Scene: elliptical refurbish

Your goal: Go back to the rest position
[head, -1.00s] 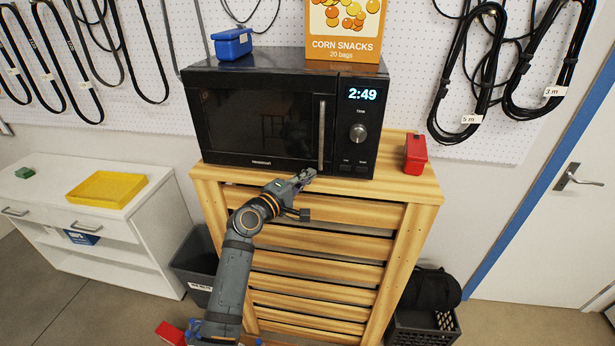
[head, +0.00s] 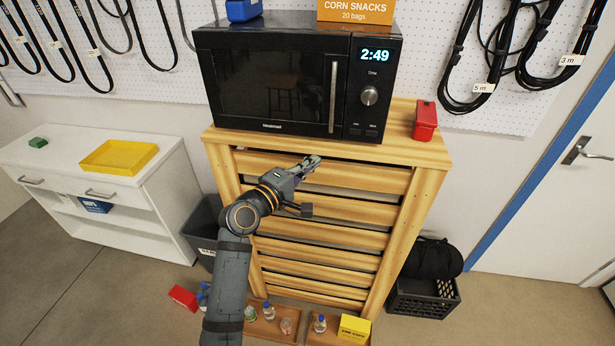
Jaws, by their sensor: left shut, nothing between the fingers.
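My left gripper (head: 312,161) is shut and empty. It is in front of the upper slats of the wooden stand (head: 428,151), below the microwave (head: 270,75) and apart from its handle (head: 333,97). The microwave stands on the wooden top with its door shut and its clock reading 2:49. My left arm comes up from the bottom of the head view, bent at the wrist. My right gripper is not in view.
A red box (head: 425,120) sits on the stand's right end. A white cabinet with a yellow tray (head: 119,157) stands at left. A dark bin (head: 203,222) and a black crate (head: 424,300) flank the stand. Low trays with bottles and a yellow box (head: 354,327) lie at its foot.

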